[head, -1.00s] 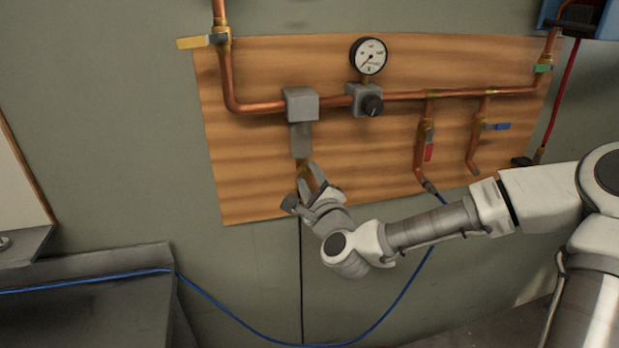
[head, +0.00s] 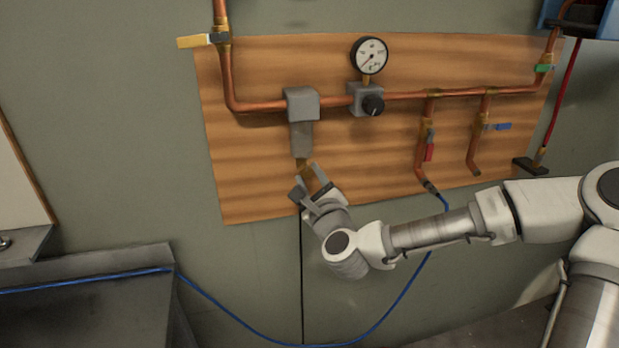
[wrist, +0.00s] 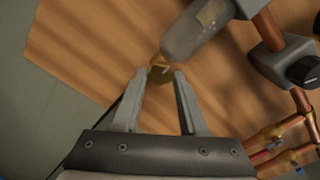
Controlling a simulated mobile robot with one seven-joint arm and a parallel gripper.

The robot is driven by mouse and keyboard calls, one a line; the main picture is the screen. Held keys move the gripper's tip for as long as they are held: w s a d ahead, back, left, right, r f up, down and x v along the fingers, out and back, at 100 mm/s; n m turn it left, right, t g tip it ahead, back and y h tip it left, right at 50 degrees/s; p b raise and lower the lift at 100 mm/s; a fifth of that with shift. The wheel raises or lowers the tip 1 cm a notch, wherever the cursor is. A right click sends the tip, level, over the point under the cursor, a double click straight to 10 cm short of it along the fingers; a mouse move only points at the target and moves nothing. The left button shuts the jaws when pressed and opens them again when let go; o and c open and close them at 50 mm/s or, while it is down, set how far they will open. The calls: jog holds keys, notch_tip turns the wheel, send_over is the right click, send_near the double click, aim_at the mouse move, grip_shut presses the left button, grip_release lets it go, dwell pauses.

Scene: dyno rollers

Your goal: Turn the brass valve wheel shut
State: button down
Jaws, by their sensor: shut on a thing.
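A small brass piece, which I take to be the valve wheel (wrist: 160,74), sits under the lower end of the grey filter bowl (head: 302,139). My gripper (wrist: 159,77) reaches it from below, with one finger on each side. The fingers are shut on the brass piece in the wrist view. In the head view my gripper (head: 307,181) is tilted up to the left, and its fingers mostly hide the brass. The wheel's full shape and how far it is turned cannot be seen.
The wooden board (head: 250,180) carries copper pipes, a gauge (head: 369,56), a black regulator knob (head: 373,105), and red (head: 429,151) and blue (head: 503,127) valve handles to the right. A thin black line (head: 301,270) hangs below the gripper. A blue hose (head: 395,312) loops underneath.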

jog(key=shift+c, duration=2.3)
grip_release()
jog(key=shift+r, duration=0.1)
jog(key=b+v, duration=1.7)
jog(key=shift+s, duration=0.2)
